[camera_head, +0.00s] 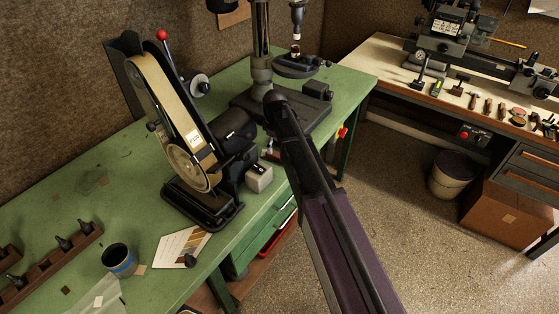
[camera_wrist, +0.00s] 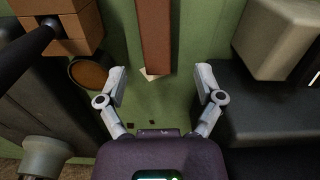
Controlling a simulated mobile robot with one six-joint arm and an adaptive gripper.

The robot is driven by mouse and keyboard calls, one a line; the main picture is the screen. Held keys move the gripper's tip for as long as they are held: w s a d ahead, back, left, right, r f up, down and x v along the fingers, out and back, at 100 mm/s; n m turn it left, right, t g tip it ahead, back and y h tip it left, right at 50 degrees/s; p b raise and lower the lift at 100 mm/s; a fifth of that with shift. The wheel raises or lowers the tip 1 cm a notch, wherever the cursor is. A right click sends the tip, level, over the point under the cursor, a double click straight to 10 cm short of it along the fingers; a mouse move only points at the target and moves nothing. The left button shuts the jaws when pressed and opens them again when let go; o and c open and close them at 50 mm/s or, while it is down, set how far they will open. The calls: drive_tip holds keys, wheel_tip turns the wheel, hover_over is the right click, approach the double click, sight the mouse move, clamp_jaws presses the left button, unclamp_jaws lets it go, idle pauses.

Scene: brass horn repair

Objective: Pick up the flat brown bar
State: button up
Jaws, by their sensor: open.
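The flat brown bar (camera_wrist: 154,35) shows in the wrist view, running from the top edge down the middle over a green surface. Its near end has a pale, pointed tip. My gripper (camera_wrist: 160,78) is open, with its two grey fingers apart on either side of the line of the bar. The bar's near end lies about level with the fingertips, between them and touching neither in the picture. The bar's far end is cut off by the frame. In the head view I cannot make out the bar, and my gripper is hidden there behind my arm.
In the wrist view, a wooden block (camera_wrist: 75,22) and a round brown-topped container (camera_wrist: 89,73) are at left. A dark block (camera_wrist: 262,105) and a pale grey block (camera_wrist: 277,40) are at right. The head view shows a belt sander (camera_head: 180,125) on the green bench (camera_head: 85,180).

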sight(276, 154)
drive_tip(key=shift+f, duration=0.15)
drive_tip(key=f+b, duration=0.5)
drive_tip(key=shift+w, duration=0.2)
idle(0.5)
drive_tip(key=shift+r, duration=0.1)
idle(0.4)
clamp_jaws()
